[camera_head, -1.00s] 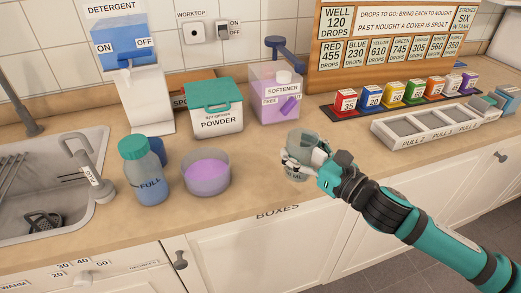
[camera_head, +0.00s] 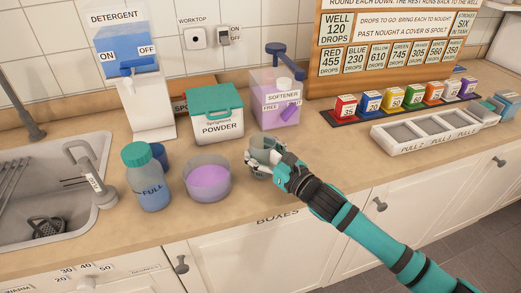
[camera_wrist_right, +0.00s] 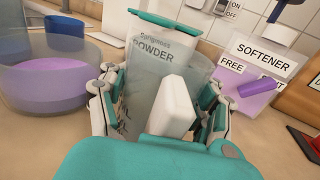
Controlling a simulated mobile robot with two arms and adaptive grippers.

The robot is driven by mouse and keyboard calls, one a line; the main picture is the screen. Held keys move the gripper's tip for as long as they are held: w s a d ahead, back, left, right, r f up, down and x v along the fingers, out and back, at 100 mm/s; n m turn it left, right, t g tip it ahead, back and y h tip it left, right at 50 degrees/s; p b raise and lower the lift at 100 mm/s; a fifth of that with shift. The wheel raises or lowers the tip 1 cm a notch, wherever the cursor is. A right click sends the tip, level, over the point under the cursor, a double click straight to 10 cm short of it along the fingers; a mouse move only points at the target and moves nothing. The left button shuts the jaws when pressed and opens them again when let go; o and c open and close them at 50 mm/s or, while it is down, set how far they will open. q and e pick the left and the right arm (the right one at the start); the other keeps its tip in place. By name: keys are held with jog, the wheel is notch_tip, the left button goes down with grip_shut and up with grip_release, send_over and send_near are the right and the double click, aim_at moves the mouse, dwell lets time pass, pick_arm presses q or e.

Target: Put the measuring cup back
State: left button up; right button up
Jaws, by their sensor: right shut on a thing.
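The measuring cup (camera_head: 263,146) is a grey see-through cup over the worktop, just right of the purple-filled bowl. My right gripper (camera_head: 268,163) is shut on its sides and partly covers it. In the right wrist view the cup (camera_wrist_right: 145,95) stands upright between the fingers (camera_wrist_right: 157,95), and the powder box shows through it. It looks empty of liquid. I cannot tell whether its base touches the worktop. My left gripper is not in view.
The bowl (camera_head: 208,181), full bottle (camera_head: 148,180) and sink (camera_head: 45,190) lie left. Behind are the powder box (camera_head: 215,115), softener (camera_head: 275,98) and detergent dispenser (camera_head: 125,45). A white tray (camera_head: 425,132) and coloured boxes (camera_head: 395,97) stand right. Worktop between cup and tray is clear.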

jog(key=shift+f, duration=0.1)
jog(key=shift+f, duration=0.15)
jog(key=o, duration=1.8)
jog(key=shift+o, duration=0.2)
jog(key=shift+r, duration=0.25)
jog(key=b+v, duration=0.1)
jog(key=v, duration=1.1)
